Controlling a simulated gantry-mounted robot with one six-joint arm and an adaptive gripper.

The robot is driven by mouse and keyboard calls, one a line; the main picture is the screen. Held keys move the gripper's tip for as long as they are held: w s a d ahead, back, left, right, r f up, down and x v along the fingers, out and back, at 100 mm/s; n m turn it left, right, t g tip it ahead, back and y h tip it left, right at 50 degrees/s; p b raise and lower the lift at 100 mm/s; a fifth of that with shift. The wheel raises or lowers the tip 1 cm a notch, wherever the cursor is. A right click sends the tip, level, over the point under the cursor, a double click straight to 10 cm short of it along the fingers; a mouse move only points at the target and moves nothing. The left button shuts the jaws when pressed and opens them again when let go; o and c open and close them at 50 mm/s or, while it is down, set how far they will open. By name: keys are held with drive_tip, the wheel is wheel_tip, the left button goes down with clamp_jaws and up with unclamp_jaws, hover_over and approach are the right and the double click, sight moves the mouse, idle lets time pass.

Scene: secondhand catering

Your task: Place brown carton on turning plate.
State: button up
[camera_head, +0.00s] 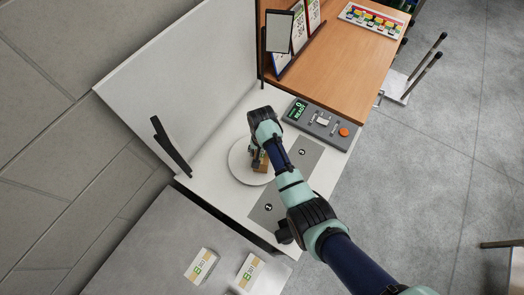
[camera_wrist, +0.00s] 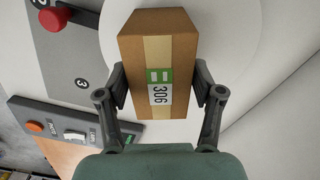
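The brown carton (camera_wrist: 158,70) has a tan tape strip and a green-and-white label reading 306. In the wrist view it sits between the two fingers of my gripper (camera_wrist: 162,88), and both pads appear to touch its sides. The white round turning plate (camera_head: 240,172) is on the white counter; it also shows behind the carton in the wrist view (camera_wrist: 232,40). In the head view my gripper (camera_head: 258,152) is over the plate, and the carton (camera_head: 263,163) is partly hidden under it. Whether the carton's base rests on the plate is hard to tell.
A control box (camera_head: 322,124) with a green display and an orange button stands right of the plate. Grey numbered pads (camera_head: 268,208) lie near the counter's front. A white panel (camera_head: 190,75) and a black post (camera_head: 170,147) stand behind. Labelled white packs (camera_head: 201,266) lie at lower left.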

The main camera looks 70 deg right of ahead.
drive_tip(key=shift+o, duration=1)
wheel_tip(320, 180, up, 12)
drive_tip(key=p, duration=0.1)
drive_tip(key=shift+r, duration=0.15)
